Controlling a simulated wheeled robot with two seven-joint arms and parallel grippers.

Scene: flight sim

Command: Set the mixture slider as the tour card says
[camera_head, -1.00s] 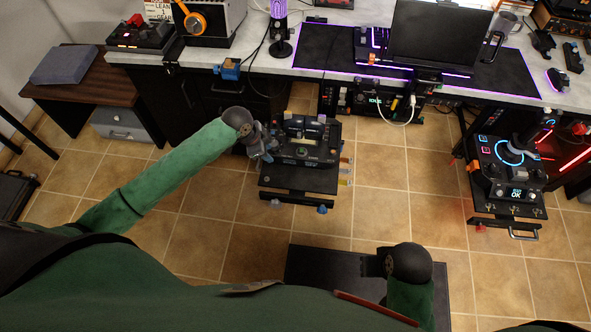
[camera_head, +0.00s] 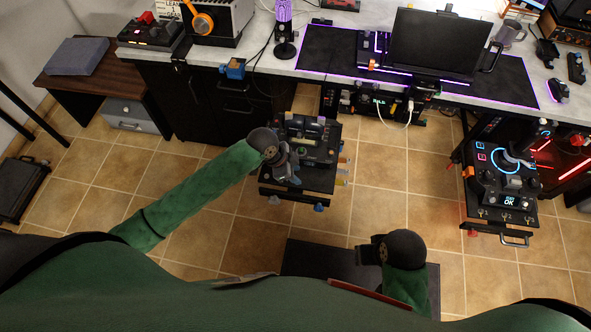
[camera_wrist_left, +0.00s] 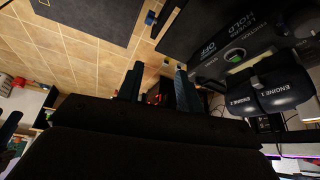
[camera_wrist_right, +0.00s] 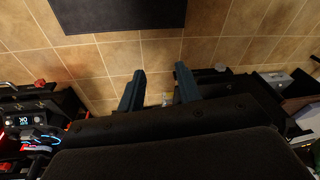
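A throttle unit (camera_head: 318,137) with thick levers stands on a small black stand in mid-floor. The left wrist view shows its panel (camera_wrist_left: 222,42), lettered "HOLD" and "OFF", with a green-lit window and two dark levers (camera_wrist_left: 268,92) marked "ENGINE". I cannot pick out the mixture slider. A card (camera_head: 168,7) reading "LEAN" is cut by the top edge of the head view. My left gripper (camera_head: 289,172) is over the unit's near left part, covering some of it. Its fingers (camera_wrist_left: 158,84) are apart with nothing between them. My right gripper (camera_wrist_right: 159,88) is open and empty, above the floor.
The desk (camera_head: 290,60) runs along the back with a monitor (camera_head: 438,42) and a purple-lit microphone (camera_head: 284,30). A second control stand (camera_head: 505,185) with a blue ring and "OK" display stands at right. A dark mat (camera_head: 310,258) lies near me. Tiled floor between is clear.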

